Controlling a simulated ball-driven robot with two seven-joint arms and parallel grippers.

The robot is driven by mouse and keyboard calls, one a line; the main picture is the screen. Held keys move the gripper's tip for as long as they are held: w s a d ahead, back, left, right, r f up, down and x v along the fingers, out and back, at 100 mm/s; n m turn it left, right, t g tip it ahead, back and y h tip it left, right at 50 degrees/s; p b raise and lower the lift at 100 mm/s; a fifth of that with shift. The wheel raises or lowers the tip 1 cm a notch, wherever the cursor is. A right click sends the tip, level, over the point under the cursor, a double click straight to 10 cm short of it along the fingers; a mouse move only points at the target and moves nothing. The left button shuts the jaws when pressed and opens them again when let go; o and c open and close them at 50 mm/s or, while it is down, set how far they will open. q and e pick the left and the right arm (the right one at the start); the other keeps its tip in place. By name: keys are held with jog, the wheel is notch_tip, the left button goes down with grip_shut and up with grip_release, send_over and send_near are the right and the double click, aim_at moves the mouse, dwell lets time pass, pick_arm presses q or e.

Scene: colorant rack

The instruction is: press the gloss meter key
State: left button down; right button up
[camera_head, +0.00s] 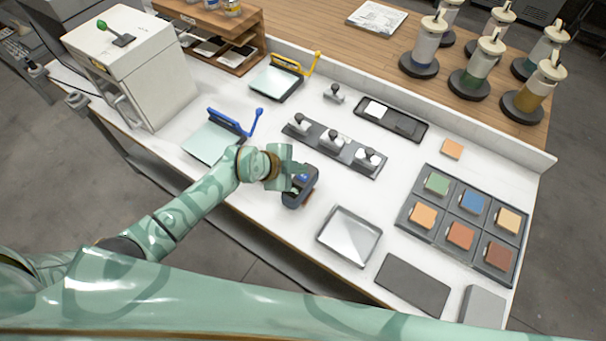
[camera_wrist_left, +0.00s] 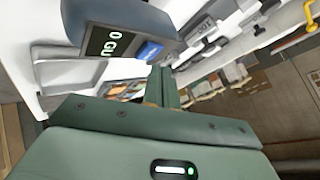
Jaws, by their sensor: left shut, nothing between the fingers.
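The gloss meter (camera_head: 299,188) is a dark blue-grey block on the white bench, in front of the row of metal-knobbed weights. In the left wrist view the meter (camera_wrist_left: 120,22) shows a lit display (camera_wrist_left: 105,42) and a blue key (camera_wrist_left: 149,50). My left gripper (camera_head: 300,181) is at the meter from the left, and its hand hides part of the meter in the head view. In the left wrist view its shut fingers (camera_wrist_left: 160,85) hold nothing and their tips are close below the blue key. I cannot tell whether they touch it. My right gripper is not seen.
A metal tray (camera_head: 349,236) lies right of the meter, with a dark mat (camera_head: 412,284) beyond it. A rack of colored tiles (camera_head: 403,212) stands at right. A dark holder with knobbed weights (camera_head: 335,147) is behind the meter.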

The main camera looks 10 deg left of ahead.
aim_at(299, 178)
pick_arm(q)
jog(key=shift+f, duration=0.1)
jog(key=shift+f, duration=0.3)
jog(key=shift+f, duration=0.35)
dwell(0.8)
jog(key=shift+r+p, duration=0.8)
jog(key=shift+p, duration=0.3)
notch_tip(299, 178, up, 5)
jog(key=p, duration=0.6)
jog(key=shift+r, duration=0.1)
